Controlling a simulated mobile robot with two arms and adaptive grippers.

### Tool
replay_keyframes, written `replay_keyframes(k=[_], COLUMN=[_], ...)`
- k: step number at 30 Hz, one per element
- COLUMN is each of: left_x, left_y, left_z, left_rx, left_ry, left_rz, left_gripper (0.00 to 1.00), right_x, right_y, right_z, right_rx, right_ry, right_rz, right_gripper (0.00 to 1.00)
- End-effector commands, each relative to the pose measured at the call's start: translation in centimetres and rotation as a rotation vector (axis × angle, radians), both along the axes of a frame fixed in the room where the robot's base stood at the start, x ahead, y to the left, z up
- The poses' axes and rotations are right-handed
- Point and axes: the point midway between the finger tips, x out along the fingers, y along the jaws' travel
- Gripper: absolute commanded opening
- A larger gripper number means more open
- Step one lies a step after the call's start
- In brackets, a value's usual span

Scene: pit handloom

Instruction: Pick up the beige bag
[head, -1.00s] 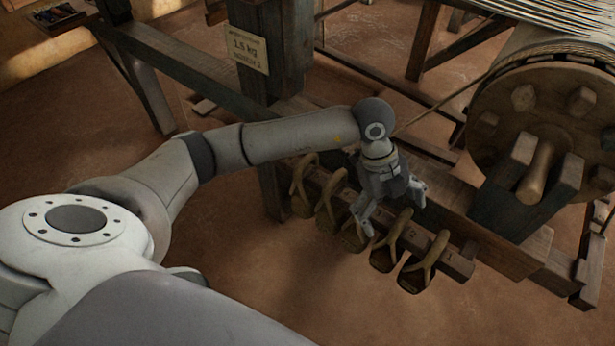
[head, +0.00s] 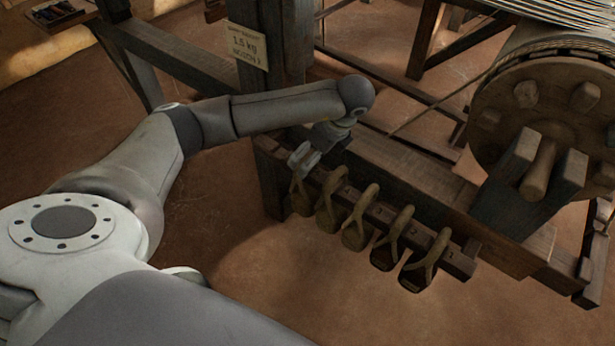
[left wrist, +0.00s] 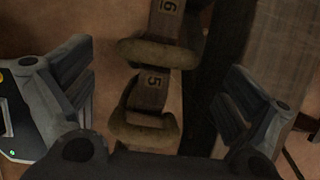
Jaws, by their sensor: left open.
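Several beige-brown bags hang by their loop handles in a row on a dark wooden rail (head: 456,262). They look alike, so I cannot tell which one is meant. The leftmost bag (head: 301,203) hangs just under my left gripper (head: 305,158). Other bags (head: 361,237) hang to the right of it. In the left wrist view my left gripper (left wrist: 162,95) is open and empty. Its fingers stand apart on both sides of the rail, with a bag strap (left wrist: 145,130) between them near a mark like a 5. Another strap (left wrist: 157,53) crosses the rail farther up. My right gripper is not in view.
A wooden post (head: 285,45) with a paper sign (head: 247,47) stands behind my left arm. A large wooden wheel (head: 545,110) and beams lie at the right. The brown floor (head: 270,290) in front of the bags is clear.

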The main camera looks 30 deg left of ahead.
Motion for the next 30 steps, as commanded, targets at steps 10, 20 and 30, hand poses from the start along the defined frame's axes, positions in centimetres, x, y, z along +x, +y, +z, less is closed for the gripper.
replay_keyframes(k=[10,20,30], left_x=[-0.1,-0.1,-0.1], left_y=[2.1,2.2,2.2], left_z=[-4.2,-4.6,-4.6], left_rx=[0.001,0.000,0.000], left_ry=[0.003,0.001,0.002], left_rz=[0.001,-0.001,-0.001], left_gripper=[1.00,0.96,0.52], right_x=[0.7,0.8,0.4], right_y=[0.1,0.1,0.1], right_z=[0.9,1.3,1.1], right_rx=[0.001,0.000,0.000], right_ry=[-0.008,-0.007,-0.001], right_rz=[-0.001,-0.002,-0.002], right_gripper=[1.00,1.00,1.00])
